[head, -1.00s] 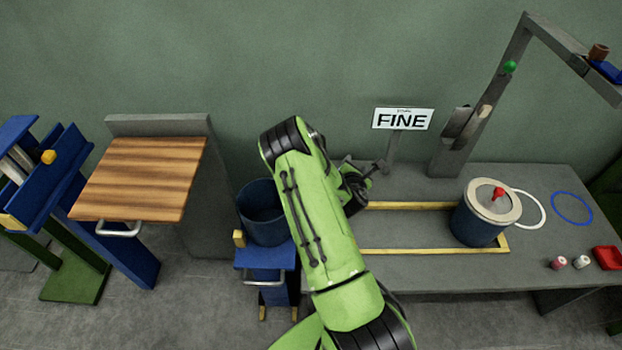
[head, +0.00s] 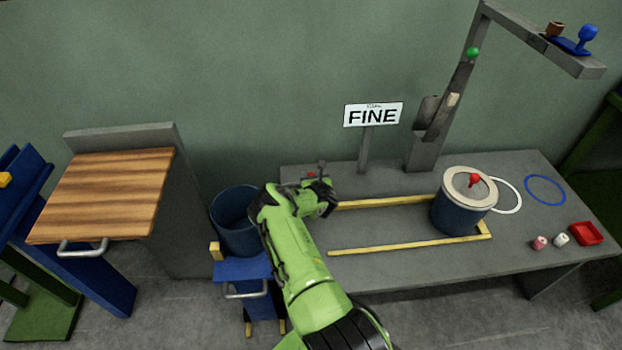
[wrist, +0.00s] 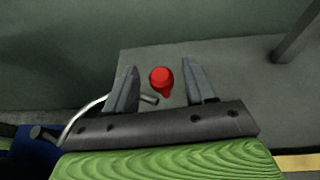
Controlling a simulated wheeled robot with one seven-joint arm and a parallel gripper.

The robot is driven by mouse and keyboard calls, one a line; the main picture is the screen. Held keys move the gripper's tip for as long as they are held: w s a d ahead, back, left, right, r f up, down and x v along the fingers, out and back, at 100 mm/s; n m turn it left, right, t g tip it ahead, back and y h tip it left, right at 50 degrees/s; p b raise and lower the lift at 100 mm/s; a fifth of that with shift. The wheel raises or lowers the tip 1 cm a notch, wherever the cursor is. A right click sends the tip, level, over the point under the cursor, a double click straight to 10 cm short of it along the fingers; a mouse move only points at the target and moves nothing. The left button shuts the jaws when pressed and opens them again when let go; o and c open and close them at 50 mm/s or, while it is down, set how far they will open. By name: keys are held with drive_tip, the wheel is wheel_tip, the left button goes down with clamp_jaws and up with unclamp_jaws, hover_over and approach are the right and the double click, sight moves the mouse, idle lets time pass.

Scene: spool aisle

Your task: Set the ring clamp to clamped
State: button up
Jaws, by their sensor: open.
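A red knob (wrist: 161,80) shows between the two fingers of my gripper (wrist: 160,66) in the wrist view. The fingers stand apart, one on each side of it, and no contact is visible. In the head view the red knob (head: 311,175) shows small at the back left of the grey table, beside my gripper (head: 318,190). A dark blue drum (head: 458,214) with a pale ring lid (head: 457,184) and red top knob stands to the right. I cannot tell which part is the ring clamp.
An open blue bucket (head: 221,220) stands on a blue stand left of my arm. A FINE sign (head: 373,115) and a grey post (head: 437,125) rise at the table's back. Yellow rails (head: 400,244) edge the drum's lane. White and blue rings lie at right.

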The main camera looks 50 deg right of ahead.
drive_tip(key=shift+x, duration=0.8)
drive_tip(key=shift+c, duration=0.2)
clamp_jaws()
